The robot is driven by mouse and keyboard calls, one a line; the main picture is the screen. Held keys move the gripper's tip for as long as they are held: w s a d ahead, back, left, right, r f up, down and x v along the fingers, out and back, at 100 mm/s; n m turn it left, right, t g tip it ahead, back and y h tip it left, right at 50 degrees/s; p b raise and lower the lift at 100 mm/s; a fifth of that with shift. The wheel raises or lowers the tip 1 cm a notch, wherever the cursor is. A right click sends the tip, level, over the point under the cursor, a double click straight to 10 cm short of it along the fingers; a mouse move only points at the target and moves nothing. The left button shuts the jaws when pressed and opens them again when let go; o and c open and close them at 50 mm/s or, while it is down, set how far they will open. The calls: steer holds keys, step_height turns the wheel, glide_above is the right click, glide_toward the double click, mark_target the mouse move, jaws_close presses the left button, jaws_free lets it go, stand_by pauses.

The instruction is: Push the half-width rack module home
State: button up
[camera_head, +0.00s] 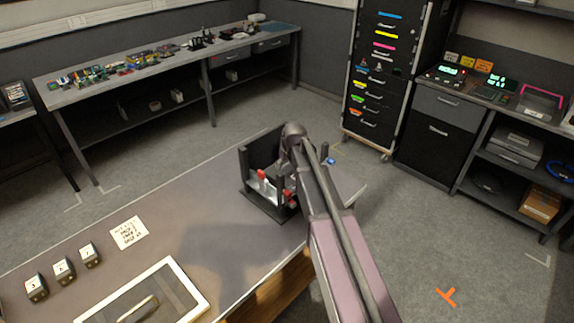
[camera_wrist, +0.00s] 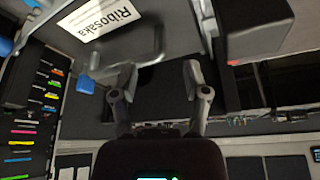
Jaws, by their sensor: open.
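In the wrist view, a grey metal piece with a white label reading "Ribosaka" (camera_wrist: 105,18) and a rounded handle shows at the top; it looks like the rack module. My gripper (camera_wrist: 160,76) is open, with its two fingers apart and nothing between them. Its fingertips point towards the handle side; I cannot tell whether they touch it. In the head view, a dark open rack (camera_head: 257,200) stands on the near table, with a light grey piece and red parts inside. My arm crosses in front of the rack and hides part of it and the gripper. How far in the module sits is unclear.
A black block (camera_wrist: 255,38) is close to my right finger in the wrist view. On the near table (camera_head: 180,215) lie a white note (camera_head: 128,232), several numbered blocks (camera_head: 62,270) and a framed tray (camera_head: 195,288). A drawer cabinet (camera_head: 378,75) stands behind.

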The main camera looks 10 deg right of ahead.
mark_target(283, 169)
steer(key=shift+b+x, duration=2.55)
steer(key=shift+x, duration=0.55)
steer(key=shift+r, duration=0.1)
jaws_close()
jaws_free()
